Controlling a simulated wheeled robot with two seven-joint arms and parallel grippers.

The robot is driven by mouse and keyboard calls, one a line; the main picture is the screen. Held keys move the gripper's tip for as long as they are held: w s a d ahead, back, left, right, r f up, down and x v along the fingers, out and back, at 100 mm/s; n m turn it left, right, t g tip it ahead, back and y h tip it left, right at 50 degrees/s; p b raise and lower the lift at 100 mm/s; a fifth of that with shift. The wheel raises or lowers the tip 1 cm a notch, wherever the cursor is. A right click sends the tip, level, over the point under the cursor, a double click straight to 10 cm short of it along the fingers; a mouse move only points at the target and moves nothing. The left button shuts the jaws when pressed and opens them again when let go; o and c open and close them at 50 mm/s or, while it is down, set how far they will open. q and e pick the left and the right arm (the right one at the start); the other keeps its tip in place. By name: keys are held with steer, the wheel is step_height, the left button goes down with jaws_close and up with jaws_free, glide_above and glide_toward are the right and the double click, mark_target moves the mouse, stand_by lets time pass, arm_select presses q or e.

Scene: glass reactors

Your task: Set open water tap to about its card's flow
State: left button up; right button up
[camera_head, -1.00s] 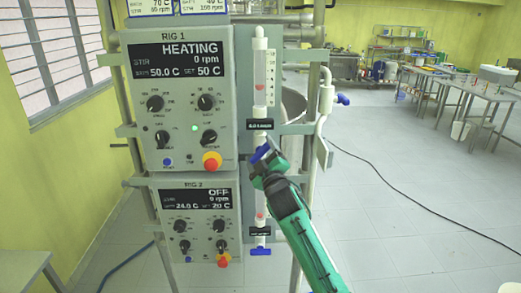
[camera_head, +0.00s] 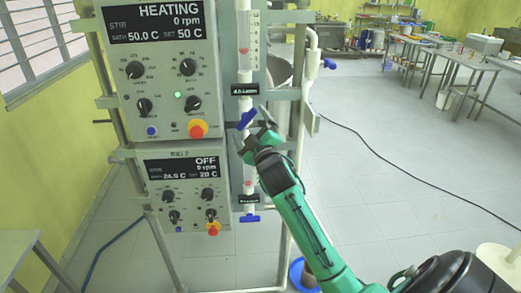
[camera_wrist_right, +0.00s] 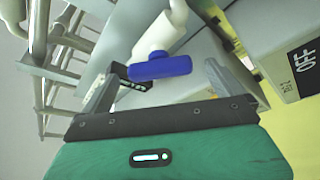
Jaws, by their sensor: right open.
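The upper tap's blue handle (camera_head: 246,119) sits tilted below a clear flow tube (camera_head: 244,45) with a red float. A black card (camera_head: 248,90) with small lettering is above the handle; I cannot read it clearly. My right gripper (camera_head: 256,128) is open at this handle. In the right wrist view the handle (camera_wrist_right: 160,67) lies between the two spread fingers of the gripper (camera_wrist_right: 158,84), without clear contact. A second blue handle (camera_head: 250,218) is level, lower down, under its own tube and card (camera_head: 249,199). My left gripper is out of view.
The RIG 1 panel (camera_head: 160,70) with knobs and a red button stands left of the taps; the RIG 2 panel (camera_head: 183,190) is below it. A dark cable crosses the open floor.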

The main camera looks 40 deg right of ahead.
steer(key=b+v, duration=0.3)
steer(key=v, duration=0.7)
steer(key=shift+s, duration=0.15)
steer(key=shift+a, duration=0.1)
